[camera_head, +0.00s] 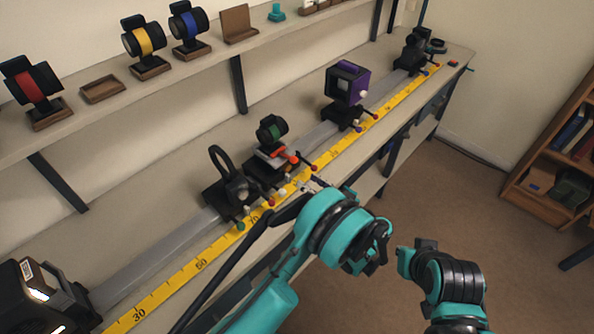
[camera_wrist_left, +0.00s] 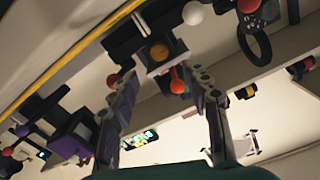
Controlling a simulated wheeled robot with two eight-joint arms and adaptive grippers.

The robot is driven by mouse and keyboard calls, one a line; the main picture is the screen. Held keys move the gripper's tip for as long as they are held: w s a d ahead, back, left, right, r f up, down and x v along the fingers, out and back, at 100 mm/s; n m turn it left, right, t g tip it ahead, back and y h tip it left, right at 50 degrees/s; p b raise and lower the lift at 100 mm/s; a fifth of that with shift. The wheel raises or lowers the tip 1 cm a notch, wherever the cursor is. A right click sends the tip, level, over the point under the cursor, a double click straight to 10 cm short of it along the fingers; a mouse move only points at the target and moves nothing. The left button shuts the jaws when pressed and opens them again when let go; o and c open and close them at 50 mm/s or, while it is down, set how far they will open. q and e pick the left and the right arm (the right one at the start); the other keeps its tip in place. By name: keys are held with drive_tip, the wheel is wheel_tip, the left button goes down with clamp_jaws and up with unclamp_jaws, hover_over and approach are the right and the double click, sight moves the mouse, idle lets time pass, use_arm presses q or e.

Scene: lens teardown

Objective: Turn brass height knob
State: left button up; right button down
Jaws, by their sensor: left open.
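A brass-orange round knob (camera_wrist_left: 159,52) sits on a dark block of a rail carriage in the left wrist view. A red ball knob (camera_wrist_left: 177,80) is close to it, between my left fingertips in that view. My left gripper (camera_wrist_left: 163,78) is open, one finger on each side of these knobs; I cannot tell whether it touches anything. In the head view, my left gripper (camera_head: 309,186) is at the front edge of the rail, by the carriage with the green-ringed lens (camera_head: 272,130). The brass knob is hard to make out there.
A ring holder (camera_head: 222,166) stands left of the green lens carriage, and a purple box mount (camera_head: 348,84) stands farther right. A yellow scale (camera_head: 201,264) runs along the rail. A shelf behind holds red, yellow and blue lenses (camera_head: 188,24). Floor in front is open.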

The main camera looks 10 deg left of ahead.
sight(289, 168)
use_arm(q)
drive_tip(key=b+x, duration=0.2)
drive_tip(key=x, duration=0.5)
drive_tip(key=shift+w+a, duration=0.15)
drive_tip(key=shift+a, duration=0.15)
clamp_jaws()
